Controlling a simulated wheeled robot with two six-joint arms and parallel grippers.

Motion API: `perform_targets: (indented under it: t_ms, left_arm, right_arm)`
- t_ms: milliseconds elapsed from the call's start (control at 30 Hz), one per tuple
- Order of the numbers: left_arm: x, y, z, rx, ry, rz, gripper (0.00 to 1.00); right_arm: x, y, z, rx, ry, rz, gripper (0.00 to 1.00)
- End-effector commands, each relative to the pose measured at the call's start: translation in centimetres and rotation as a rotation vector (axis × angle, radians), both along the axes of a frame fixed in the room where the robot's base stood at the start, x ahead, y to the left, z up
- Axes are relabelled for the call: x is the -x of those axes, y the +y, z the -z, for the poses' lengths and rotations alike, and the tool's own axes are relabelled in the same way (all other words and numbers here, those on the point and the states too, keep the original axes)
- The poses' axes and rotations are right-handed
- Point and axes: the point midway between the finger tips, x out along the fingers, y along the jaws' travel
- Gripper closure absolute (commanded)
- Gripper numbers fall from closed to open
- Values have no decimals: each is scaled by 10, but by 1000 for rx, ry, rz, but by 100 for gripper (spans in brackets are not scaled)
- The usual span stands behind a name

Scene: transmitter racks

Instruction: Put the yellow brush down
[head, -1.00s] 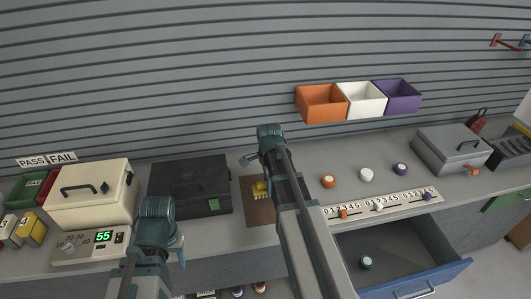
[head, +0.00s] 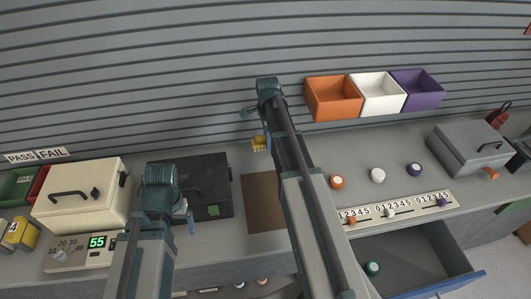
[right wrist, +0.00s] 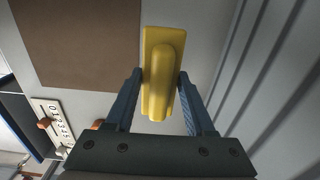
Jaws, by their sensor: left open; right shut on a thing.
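The yellow brush (head: 260,144) is in my right gripper (head: 258,134), which is shut on it. In the head view it appears beyond the far edge of the brown mat (head: 264,212), against the bench's back strip. The right wrist view shows the brush (right wrist: 161,78) between both fingers, with the mat (right wrist: 80,40) beside and below it. The brush appears raised clear of the bench. My left gripper (head: 188,212) is open and empty, in front of the black case.
The black case (head: 208,175) stands left of the mat, with the cream box (head: 82,198) further left. Knobs and a numbered strip (head: 400,210) lie to the right. The drawer (head: 415,265) is open. Orange, white and purple bins (head: 335,99) are at the wall.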

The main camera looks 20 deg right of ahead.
Motion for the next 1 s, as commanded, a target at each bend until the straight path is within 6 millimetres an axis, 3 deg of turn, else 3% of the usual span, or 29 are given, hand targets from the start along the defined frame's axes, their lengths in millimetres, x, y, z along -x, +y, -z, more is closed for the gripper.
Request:
perform_targets:
  t_ms: [33,133,367,733,1000]
  left_arm:
    - [0,0,-9,0,0,0,13]
    - [0,0,-11,0,0,1,13]
    - [0,0,0,0,0,0,13]
    - [0,0,52,0,0,-2,13]
    - [0,0,55,0,0,-2,13]
  right_arm:
    - [-25,-7,-9,0,0,4,90]
    - [-39,-10,-11,0,0,10,90]
    - [-36,-10,0,0,0,10,90]
    - [-36,-10,52,0,0,10,90]
    - [-36,-9,55,0,0,10,90]
